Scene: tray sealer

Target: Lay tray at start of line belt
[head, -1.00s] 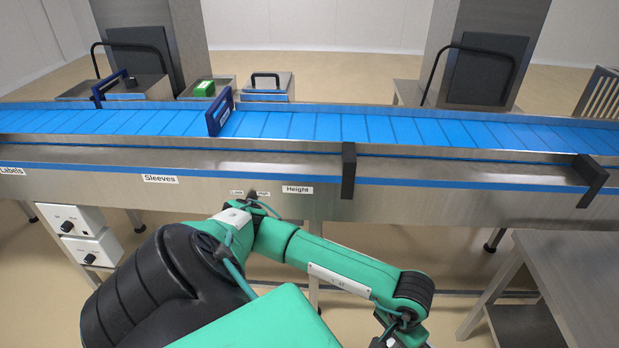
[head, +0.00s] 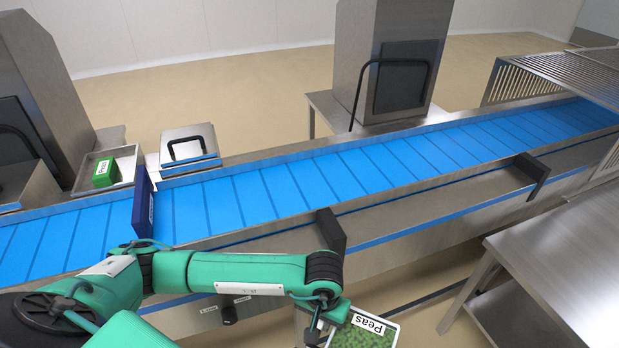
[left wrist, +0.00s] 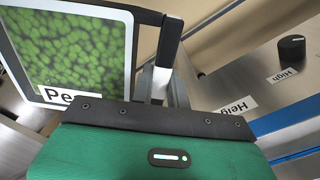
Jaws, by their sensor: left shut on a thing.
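A tray of green peas (head: 365,334) with a white rim and a "Peas" label shows at the bottom of the head view, partly cut off by the frame edge. My left gripper (head: 318,330) is shut on it at its left side. In the left wrist view the tray (left wrist: 70,52) is at the upper left, beyond the gripper body, with the dark finger (left wrist: 168,42) at its edge. The blue line belt (head: 300,185) runs across the head view, beyond and above the tray. The tray is apart from the belt, on the near side of its frame. My right gripper is not in view.
A dark blue plate (head: 143,203) stands across the belt at left. Black brackets (head: 330,230) stick out from the near rail. A steel table (head: 560,260) is at right. A slatted guard (head: 540,75) stands at the far right. The belt right of the plate is bare.

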